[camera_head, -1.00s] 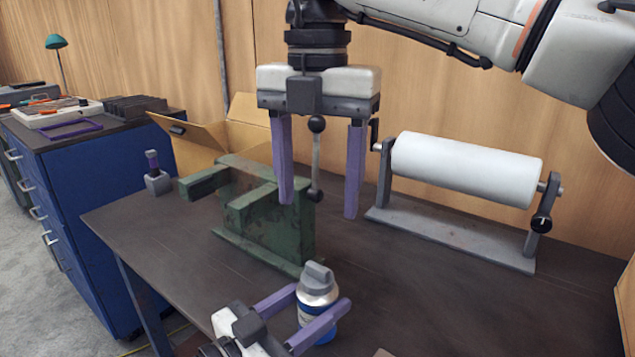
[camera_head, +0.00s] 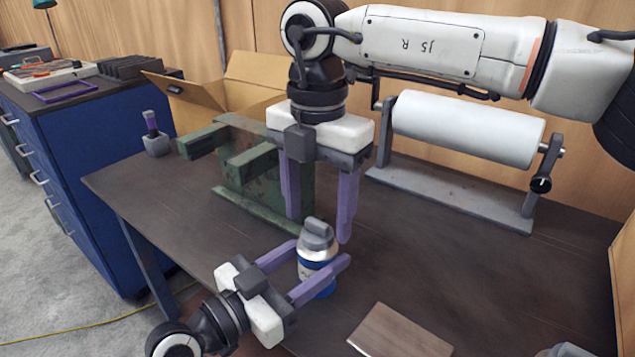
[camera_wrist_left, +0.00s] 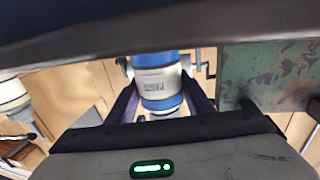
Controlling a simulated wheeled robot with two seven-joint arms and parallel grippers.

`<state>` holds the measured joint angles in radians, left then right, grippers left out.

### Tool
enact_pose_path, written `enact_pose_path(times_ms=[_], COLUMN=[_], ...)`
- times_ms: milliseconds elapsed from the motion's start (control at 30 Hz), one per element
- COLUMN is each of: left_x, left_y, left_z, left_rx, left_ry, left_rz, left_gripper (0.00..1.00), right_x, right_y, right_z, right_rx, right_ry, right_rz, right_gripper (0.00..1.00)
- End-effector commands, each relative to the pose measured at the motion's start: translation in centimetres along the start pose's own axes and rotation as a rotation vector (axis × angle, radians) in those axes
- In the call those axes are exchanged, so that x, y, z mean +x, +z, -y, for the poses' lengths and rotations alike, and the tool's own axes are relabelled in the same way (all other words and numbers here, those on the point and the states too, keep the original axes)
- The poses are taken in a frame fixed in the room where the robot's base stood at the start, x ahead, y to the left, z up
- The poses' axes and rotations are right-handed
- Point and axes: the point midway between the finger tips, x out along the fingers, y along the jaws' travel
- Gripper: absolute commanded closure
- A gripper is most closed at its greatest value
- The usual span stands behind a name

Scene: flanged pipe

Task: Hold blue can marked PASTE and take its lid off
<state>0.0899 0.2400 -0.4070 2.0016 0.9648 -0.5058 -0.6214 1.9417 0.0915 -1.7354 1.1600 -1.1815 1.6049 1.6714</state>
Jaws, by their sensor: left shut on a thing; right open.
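The blue and white can (camera_head: 314,268) has a grey lid (camera_head: 317,235) with a raised grip on top. It stands upright near the front middle of the table. My left gripper (camera_head: 322,265) is shut on the can's body from the left, a finger on each side. The can's label also shows in the left wrist view (camera_wrist_left: 156,80), between the fingers; its lettering is too small to read. My right gripper (camera_head: 318,222) is open and empty, pointing down.
A green vise (camera_head: 245,175) stands behind the can to the left. A roll of white paper (camera_head: 465,128) on a grey stand is at the back right. A flat brown board (camera_head: 400,332) lies at the front right. The table between roll and board is clear.

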Motion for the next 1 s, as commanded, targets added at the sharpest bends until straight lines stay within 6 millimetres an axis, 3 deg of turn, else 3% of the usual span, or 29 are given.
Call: enact_pose_path(times_ms=[400,467,700,1000], left_x=[0.00,0.00,0.00,0.00], left_y=[0.03,0.03,0.03,0.03], left_z=[0.01,0.01,0.01,0.02], left_rx=[0.000,0.000,0.000,0.000], left_ry=[0.000,0.000,0.000,0.000], left_rz=[0.001,0.001,0.000,0.000], left_gripper=[0.93,0.93,0.93,0.93], right_x=[1.03,1.03,1.00,0.88], right_y=[0.02,0.02,0.01,0.01], right_z=[0.02,0.02,0.01,0.00], right_rx=[0.000,0.000,-0.001,-0.001], right_ry=[0.000,0.000,0.000,0.000], right_rz=[0.001,0.001,0.000,0.000], right_gripper=[0.40,0.47,0.87,0.90])
